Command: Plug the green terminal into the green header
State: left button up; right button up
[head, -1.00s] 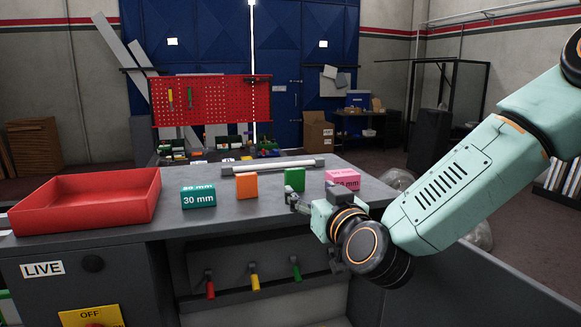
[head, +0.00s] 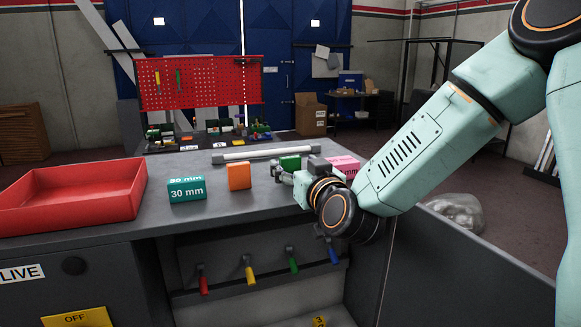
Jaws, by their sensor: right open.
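A small green block (head: 290,162) stands on the grey table (head: 225,208), partly hidden behind my right gripper. I cannot tell whether it is the green terminal, and I cannot make out a green header for certain. My right gripper (head: 280,175) is open, low over the table's right part, just in front of the green block. Its fingers look small and empty, and I cannot tell whether they touch the block. My left gripper is not in view.
A teal 30 mm block (head: 187,188), an orange block (head: 238,176) and a pink block (head: 345,164) stand nearby. A red tray (head: 60,212) is at the left, a white rod (head: 252,154) behind. Colored levers (head: 248,272) hang below the front edge.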

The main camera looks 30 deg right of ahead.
aim_at(290, 161)
jog(key=shift+d+x, duration=0.25)
jog(key=shift+x, duration=1)
jog(key=shift+w+a, duration=0.15)
jog(key=shift+w, duration=0.1)
jog(key=shift+a+r, duration=0.2)
jog(key=shift+a, duration=0.2)
jog(key=shift+d+f, duration=0.15)
jog(key=shift+d, duration=0.4)
jog(key=c, duration=0.4)
jog(key=shift+w+a, duration=0.1)
jog(key=shift+a, duration=0.35)
jog(key=c, duration=0.6)
jog(key=shift+c, duration=0.8)
jog(key=shift+d, duration=0.35)
